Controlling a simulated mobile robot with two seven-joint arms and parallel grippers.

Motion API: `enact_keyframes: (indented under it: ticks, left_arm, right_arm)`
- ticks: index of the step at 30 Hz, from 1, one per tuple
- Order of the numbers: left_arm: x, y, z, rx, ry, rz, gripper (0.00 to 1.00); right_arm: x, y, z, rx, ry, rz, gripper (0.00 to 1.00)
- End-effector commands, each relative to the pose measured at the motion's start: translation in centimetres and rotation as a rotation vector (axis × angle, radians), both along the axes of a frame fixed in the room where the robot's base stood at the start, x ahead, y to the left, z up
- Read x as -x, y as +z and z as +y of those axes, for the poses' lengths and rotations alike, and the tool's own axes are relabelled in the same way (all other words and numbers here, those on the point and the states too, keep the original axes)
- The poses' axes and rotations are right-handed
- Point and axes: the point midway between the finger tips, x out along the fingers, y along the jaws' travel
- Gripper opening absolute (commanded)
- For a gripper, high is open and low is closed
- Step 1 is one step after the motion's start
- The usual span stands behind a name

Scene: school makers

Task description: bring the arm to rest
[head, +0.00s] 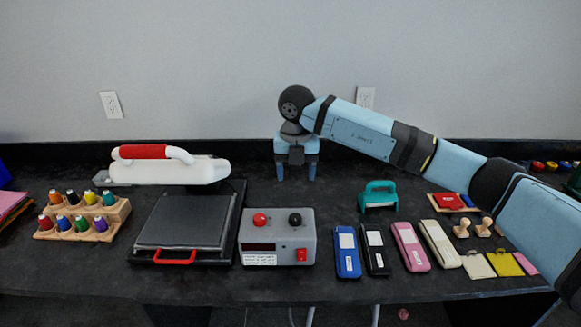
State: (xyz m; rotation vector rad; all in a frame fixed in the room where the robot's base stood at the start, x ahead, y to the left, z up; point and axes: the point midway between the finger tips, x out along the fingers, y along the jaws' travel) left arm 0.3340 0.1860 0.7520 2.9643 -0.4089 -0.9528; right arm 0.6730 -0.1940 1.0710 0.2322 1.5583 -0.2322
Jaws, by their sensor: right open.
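My right arm comes in from the right edge and reaches across the back right of the table. My right gripper (297,172) points down near the back of the table, behind the grey control box. Its two blue fingers are apart, and nothing shows between them. Whether the fingertips touch the table I cannot tell. My left gripper is not in view.
The dark table (330,284) holds a heat press (185,222), a grey control box (277,237), a wooden rack of bottles (83,215), a teal-handled tool (378,196), several coloured cases (347,252) and stamps (461,228). A wall (230,60) stands behind.

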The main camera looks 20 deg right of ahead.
Motion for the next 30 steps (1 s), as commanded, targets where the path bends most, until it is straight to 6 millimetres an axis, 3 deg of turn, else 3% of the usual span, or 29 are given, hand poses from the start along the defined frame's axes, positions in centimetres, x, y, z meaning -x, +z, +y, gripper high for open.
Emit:
enact_keyframes:
  ticks: [5, 8, 12, 14, 18, 21, 26, 30]
  left_arm:
    - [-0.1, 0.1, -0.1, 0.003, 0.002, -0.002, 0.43]
    - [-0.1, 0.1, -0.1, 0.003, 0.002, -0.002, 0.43]
    - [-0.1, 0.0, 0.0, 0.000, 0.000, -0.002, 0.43]
    - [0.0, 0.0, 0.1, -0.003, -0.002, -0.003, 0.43]
    - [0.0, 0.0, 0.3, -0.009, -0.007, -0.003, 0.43]
    - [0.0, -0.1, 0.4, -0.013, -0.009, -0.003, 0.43]
    - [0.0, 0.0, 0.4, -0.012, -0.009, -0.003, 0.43]
    - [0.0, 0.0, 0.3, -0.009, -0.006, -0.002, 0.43]
  right_arm:
    - [0.3, -0.6, 0.6, -0.025, 0.014, 0.009, 0.63]
    - [1.7, -2.6, 3.1, -0.132, 0.069, 0.043, 0.63]
    - [6.2, -6.6, 9.8, -0.474, 0.184, 0.128, 0.63]
    - [8.5, -7.6, 12.9, -0.664, 0.214, 0.161, 0.63]
    - [13.1, -7.8, 18.4, -1.095, 0.195, 0.201, 0.63]
    - [15.2, -7.0, 20.5, -1.382, 0.099, 0.203, 0.63]
    - [16.5, -6.2, 20.7, -1.765, -0.192, 0.160, 0.63]
    - [16.5, -7.3, 18.2, -1.982, -0.568, 0.094, 0.63]
